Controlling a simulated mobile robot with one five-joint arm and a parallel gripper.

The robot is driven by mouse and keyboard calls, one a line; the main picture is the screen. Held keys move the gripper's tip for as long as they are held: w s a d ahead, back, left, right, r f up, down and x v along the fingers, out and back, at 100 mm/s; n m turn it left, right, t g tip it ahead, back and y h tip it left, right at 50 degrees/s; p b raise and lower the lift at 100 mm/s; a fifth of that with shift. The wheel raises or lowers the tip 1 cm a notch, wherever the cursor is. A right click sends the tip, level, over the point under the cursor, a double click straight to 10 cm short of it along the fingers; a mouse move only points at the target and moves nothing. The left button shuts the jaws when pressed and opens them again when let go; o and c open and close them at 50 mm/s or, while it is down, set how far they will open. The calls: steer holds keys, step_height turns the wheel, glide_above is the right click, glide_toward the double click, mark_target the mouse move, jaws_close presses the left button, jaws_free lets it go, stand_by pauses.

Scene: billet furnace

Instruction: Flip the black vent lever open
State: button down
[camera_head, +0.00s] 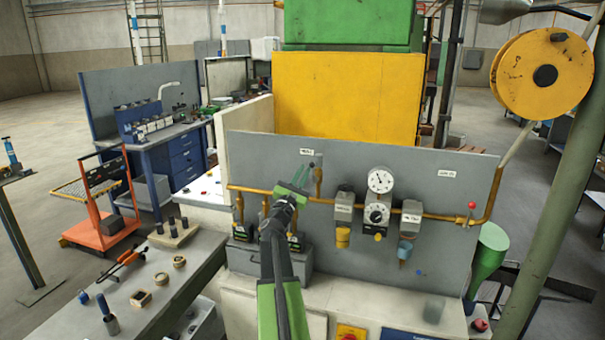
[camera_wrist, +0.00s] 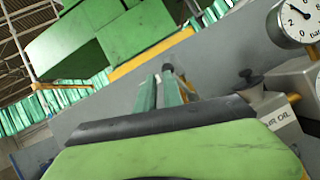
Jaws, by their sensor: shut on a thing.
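My gripper (camera_head: 304,174) reaches up to the grey panel, at the upper left of its pipework. Its green fingers also show in the wrist view (camera_wrist: 166,84), close together and pointing at the panel. They are shut on a small dark part, the black vent lever (camera_wrist: 168,67), at their tips. The lever is mostly hidden by the fingers, so its exact angle cannot be told. In the head view the lever is too small and covered to make out clearly, just below a small white label.
A brass pipe (camera_head: 433,215) runs across the grey panel (camera_head: 450,190). Right of my gripper are a pressure gauge (camera_head: 381,180), a regulator (camera_head: 377,214) and grey units. A red-knobbed valve (camera_head: 472,206) is at the far right. A workbench (camera_head: 140,270) with loose parts stands left.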

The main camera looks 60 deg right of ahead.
steer(key=shift+s+d+r, duration=0.2)
steer(key=shift+s+r, duration=0.05)
steer(key=shift+r, duration=0.15)
stand_by(0.5)
steer(key=w+a+f+b, duration=0.2)
steer(key=a, duration=0.4)
steer(key=w+a+f+b, duration=0.2)
steer(key=a, duration=0.3)
steer(key=shift+w+a+f, duration=0.3)
steer(key=shift+a+f, duration=0.05)
steer(key=shift+a, duration=0.05)
